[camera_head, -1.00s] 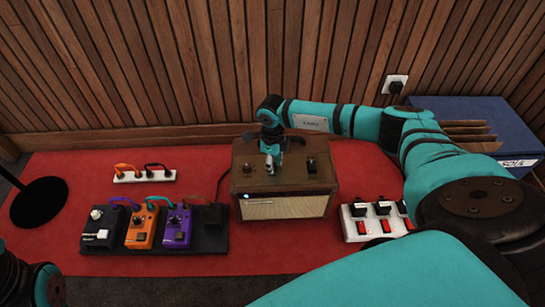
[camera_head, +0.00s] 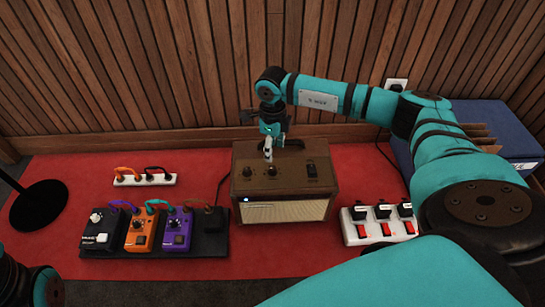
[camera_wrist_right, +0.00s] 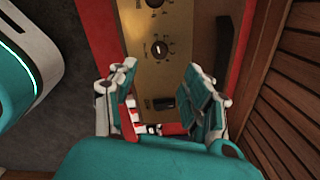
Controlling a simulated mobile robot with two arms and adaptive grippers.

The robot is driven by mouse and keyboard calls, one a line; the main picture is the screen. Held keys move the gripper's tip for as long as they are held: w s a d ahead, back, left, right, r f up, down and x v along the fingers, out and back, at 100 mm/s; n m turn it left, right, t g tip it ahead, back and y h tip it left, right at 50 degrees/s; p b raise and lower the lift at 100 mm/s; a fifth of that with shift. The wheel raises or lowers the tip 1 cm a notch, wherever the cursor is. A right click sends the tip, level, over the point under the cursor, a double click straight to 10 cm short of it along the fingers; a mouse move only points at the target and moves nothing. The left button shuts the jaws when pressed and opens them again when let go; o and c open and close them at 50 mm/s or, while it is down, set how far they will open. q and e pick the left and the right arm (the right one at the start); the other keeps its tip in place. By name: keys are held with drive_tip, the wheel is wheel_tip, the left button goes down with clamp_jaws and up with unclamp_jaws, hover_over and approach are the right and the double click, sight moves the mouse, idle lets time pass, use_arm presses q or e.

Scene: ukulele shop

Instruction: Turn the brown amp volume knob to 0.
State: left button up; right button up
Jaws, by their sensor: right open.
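The brown amp (camera_head: 283,208) stands on the red mat with a lit blue light on its front. Its top panel carries two dark round knobs, a left one (camera_head: 247,171) and a middle one (camera_head: 271,171), and a switch (camera_head: 312,169) at the right. I cannot read which knob is volume. My right gripper (camera_head: 268,151) points down above the amp, just behind the middle knob, apart from it. In the right wrist view its fingers (camera_wrist_right: 160,82) are spread and empty, with the middle knob (camera_wrist_right: 159,48) beyond the gap between them. My left gripper is out of view.
A pedalboard (camera_head: 208,240) with several pedals lies left of the amp, with a white power strip (camera_head: 145,180) behind it. A white strip with red switches (camera_head: 352,232) is to the right. A blue crate (camera_head: 505,125) stands far right. The slatted wall is close behind.

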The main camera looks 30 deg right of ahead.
drive_tip(key=shift+r, duration=1.55)
drive_tip(key=shift+a, duration=0.1)
